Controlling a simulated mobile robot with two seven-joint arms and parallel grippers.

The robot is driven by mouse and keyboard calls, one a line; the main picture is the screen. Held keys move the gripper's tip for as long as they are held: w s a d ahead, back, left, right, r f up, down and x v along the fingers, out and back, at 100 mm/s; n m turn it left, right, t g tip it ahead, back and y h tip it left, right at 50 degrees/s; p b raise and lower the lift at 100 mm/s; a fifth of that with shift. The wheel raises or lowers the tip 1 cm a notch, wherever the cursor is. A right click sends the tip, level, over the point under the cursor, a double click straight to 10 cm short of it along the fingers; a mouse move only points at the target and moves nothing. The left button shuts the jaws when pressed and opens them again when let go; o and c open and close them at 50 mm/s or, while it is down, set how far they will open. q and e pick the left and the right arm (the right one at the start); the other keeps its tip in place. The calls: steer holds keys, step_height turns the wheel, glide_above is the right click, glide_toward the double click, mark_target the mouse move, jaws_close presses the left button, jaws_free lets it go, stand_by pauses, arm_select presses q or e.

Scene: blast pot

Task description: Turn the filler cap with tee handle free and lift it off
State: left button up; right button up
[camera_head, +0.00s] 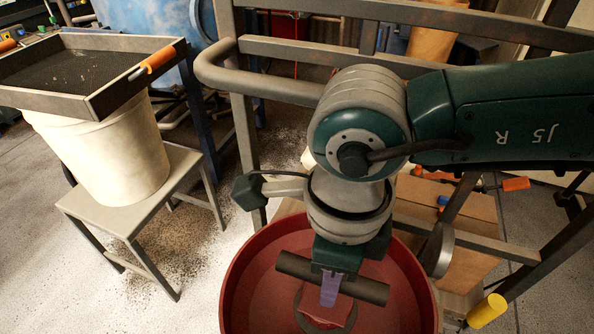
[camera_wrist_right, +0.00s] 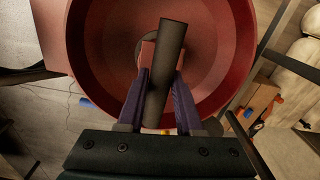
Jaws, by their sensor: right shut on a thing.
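The filler cap's tee handle (camera_head: 365,288) is a dark round bar above the middle of the red dished pot top (camera_head: 245,290). My right gripper (camera_head: 330,290) comes down from above, shut on the bar. In the right wrist view the bar (camera_wrist_right: 172,45) lies slightly tilted between the two purple fingers of the gripper (camera_wrist_right: 163,85). Below the bar, a red part of the cap (camera_head: 328,312) shows over a dark grey ring (camera_head: 303,300). The hand and bar hide much of the cap, and I cannot tell whether it is seated or raised. My left gripper is not in view.
A grey tubular rail (camera_head: 270,88) runs behind the pot. At left, a tray with dark mesh (camera_head: 70,70) rests on a white bucket (camera_head: 105,160) on a grey stand (camera_head: 130,215). A yellow cylinder (camera_head: 487,311) is close at the pot's right. Floor between stand and pot is open.

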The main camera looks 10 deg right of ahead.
steer(key=shift+r, duration=0.1)
steer(key=shift+r+p, duration=1.95)
steer(key=shift+r, duration=0.2)
